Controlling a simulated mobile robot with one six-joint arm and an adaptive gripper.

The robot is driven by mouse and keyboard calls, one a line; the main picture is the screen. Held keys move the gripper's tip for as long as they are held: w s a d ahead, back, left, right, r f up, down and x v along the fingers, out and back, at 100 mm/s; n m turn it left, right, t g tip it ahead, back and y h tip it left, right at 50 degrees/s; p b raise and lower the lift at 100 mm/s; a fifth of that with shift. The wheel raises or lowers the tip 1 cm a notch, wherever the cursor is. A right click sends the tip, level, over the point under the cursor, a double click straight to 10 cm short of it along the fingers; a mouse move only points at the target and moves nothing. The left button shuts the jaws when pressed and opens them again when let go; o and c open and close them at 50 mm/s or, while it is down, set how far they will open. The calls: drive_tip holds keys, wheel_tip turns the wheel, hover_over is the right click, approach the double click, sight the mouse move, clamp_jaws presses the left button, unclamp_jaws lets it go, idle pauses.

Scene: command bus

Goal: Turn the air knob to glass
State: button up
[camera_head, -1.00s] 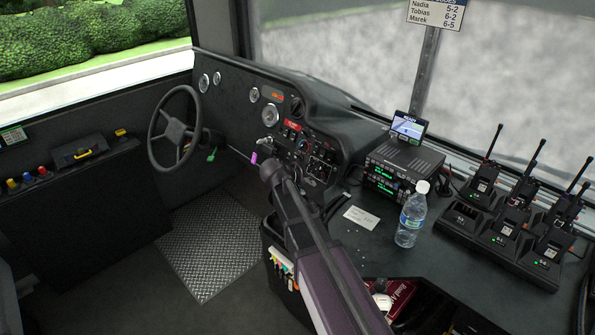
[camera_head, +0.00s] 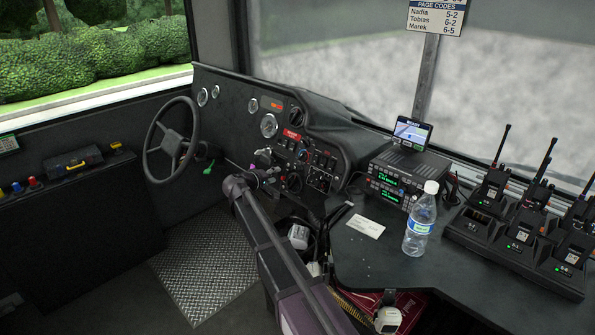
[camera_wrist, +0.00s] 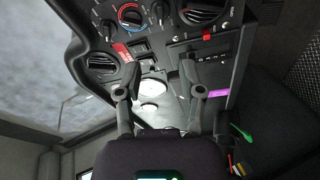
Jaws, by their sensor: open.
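The dash control panel (camera_head: 318,160) carries several small knobs and two round vents. In the wrist view a knob with a red and blue ring (camera_wrist: 131,18) sits near the top edge, with a dark knob (camera_wrist: 108,30) and another dark knob (camera_wrist: 160,10) on either side. Which of them is the air knob, and its setting, I cannot read. My gripper (camera_wrist: 160,90) is open and empty, its two fingers spread in front of the panel and below the knobs in this view. In the head view my gripper (camera_head: 262,172) is at the panel's lower left, apart from the knobs.
The steering wheel (camera_head: 172,140) stands left of my gripper. A radio (camera_head: 398,175), a water bottle (camera_head: 421,222) and a charger with several walkie-talkies (camera_head: 510,235) occupy the right counter. A purple tag (camera_wrist: 220,92) hangs near the right finger.

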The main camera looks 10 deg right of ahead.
sight(297, 168)
drive_tip(key=b+x, duration=0.4)
drive_tip(key=x, duration=0.9)
drive_tip(key=shift+w+d+f, duration=0.2)
drive_tip(key=shift+d, duration=0.1)
clamp_jaws()
drive_tip(key=shift+d, duration=0.3)
drive_tip(key=shift+a, duration=0.15)
